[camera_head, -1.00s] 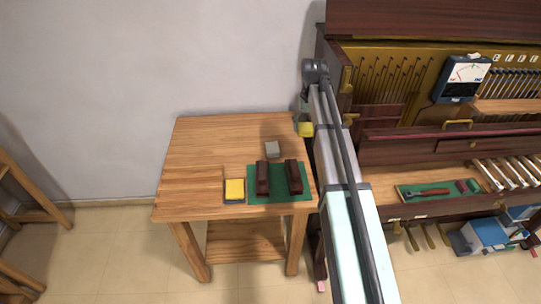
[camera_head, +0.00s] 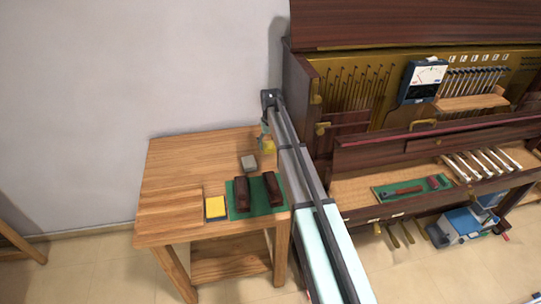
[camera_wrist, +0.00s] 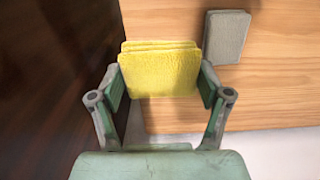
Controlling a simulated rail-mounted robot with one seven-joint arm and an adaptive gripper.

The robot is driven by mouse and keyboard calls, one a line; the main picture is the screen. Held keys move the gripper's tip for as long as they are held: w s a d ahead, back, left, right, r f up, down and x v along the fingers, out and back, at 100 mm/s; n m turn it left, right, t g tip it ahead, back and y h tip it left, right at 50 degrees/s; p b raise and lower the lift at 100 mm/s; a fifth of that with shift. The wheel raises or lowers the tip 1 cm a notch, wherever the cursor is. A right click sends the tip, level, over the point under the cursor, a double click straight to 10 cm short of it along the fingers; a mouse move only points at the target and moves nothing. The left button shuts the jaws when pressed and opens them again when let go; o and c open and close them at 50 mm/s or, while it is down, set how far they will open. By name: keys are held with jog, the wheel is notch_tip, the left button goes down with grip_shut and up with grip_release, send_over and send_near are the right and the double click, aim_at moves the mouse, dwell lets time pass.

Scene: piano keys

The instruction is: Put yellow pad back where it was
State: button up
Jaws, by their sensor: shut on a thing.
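My gripper (camera_wrist: 161,88) is shut on a yellow pad (camera_wrist: 160,70), a fuzzy, layered block held between its green fingers. In the head view the held pad (camera_head: 268,146) shows at the table's back right edge, partly hidden by my arm. The wrist view shows it over or beside the wooden table top (camera_wrist: 275,85); I cannot tell whether it touches the wood. A second yellow pad (camera_head: 215,206) with a dark blue base lies at the table's front, left of the green mat (camera_head: 239,207).
A grey block (camera_head: 249,162) lies near the held pad; it also shows in the wrist view (camera_wrist: 226,36). Two dark red-brown blocks (camera_head: 273,189) sit on the mat. The opened piano (camera_head: 380,150) stands close on the right, its dark side beside my gripper.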

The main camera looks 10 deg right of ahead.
aim_at(271, 144)
jog(key=shift+f+p, duration=0.85)
jog(key=shift+f, duration=3)
jog(key=shift+f, duration=0.15)
jog(key=o, duration=1.2)
notch_tip(271, 144, up, 12)
jog(key=b, duration=0.4)
jog(key=shift+r, duration=0.2)
